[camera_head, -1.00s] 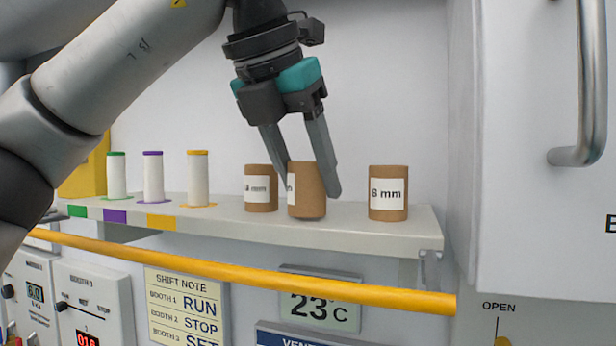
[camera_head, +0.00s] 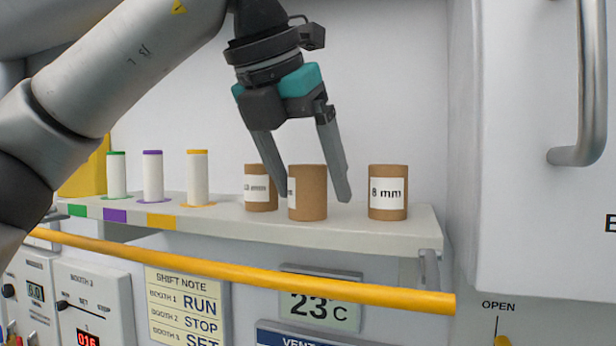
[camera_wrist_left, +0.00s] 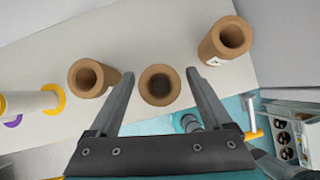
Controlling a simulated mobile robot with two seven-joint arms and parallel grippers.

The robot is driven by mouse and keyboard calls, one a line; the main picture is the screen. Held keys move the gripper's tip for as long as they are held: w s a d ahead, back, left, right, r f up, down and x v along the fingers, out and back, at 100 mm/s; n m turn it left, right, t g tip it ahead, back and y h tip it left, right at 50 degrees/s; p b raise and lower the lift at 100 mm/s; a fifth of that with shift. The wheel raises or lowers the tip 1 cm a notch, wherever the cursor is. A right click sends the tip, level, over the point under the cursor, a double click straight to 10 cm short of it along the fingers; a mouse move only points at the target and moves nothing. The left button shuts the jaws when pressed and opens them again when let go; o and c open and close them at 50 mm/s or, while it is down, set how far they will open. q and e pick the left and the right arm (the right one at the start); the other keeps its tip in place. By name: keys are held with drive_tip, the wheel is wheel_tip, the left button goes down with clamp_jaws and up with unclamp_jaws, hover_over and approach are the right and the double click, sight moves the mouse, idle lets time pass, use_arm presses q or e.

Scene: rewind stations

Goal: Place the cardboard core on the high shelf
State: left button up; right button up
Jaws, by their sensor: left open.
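Three brown cardboard cores stand upright on the high shelf (camera_head: 370,231). The left gripper is open and the fingers look clear of the core's sides. In the left wrist view the middle core (camera_wrist_left: 159,86) shows its open top between the fingertips. Another core (camera_head: 260,187) is just left of it, and a core labelled 8 mm (camera_head: 388,192) stands to the right. My right gripper is not seen.
White spools with green (camera_head: 117,175), purple (camera_head: 153,177) and orange (camera_head: 197,178) ends stand on the left of the shelf, near a yellow box (camera_head: 88,175). A yellow rail (camera_head: 250,272) runs below the shelf. A white cabinet with a handle (camera_head: 590,100) is at the right.

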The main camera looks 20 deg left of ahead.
use_arm(q)
drive_tip(key=shift+r, duration=0.3)
drive_tip(key=p+v, duration=0.1)
drive_tip(key=v, duration=1)
drive_tip(key=shift+s+r+p, duration=0.2)
drive_tip(key=shift+s+p, duration=0.05)
drive_tip(key=shift+p, duration=0.05)
